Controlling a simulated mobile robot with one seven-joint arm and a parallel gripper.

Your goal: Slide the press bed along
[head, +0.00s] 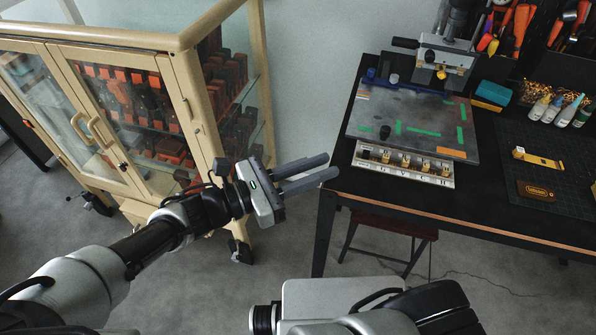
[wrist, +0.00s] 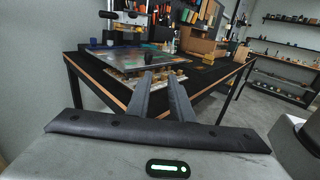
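The stamping press (head: 446,62) stands at the back of the black table, with a grey head and a dark lever at its left. The press bed (head: 408,122) looks to be the flat grey metal plate in front of it, marked with green and orange tape. It also shows in the wrist view (wrist: 125,62). My gripper (head: 331,164) is open and empty, its two fingers apart. It is off the table's left front corner, left of and nearer than the plate, touching nothing that I can see. The fingers also show in the wrist view (wrist: 160,76).
A tray of letter stamps (head: 395,173) lies along the plate's front edge. A teal block (head: 493,92), bottles (head: 556,108) and a brown tag (head: 537,190) are at the right. A glass cabinet (head: 130,110) stands left. A stool (head: 395,227) is under the table.

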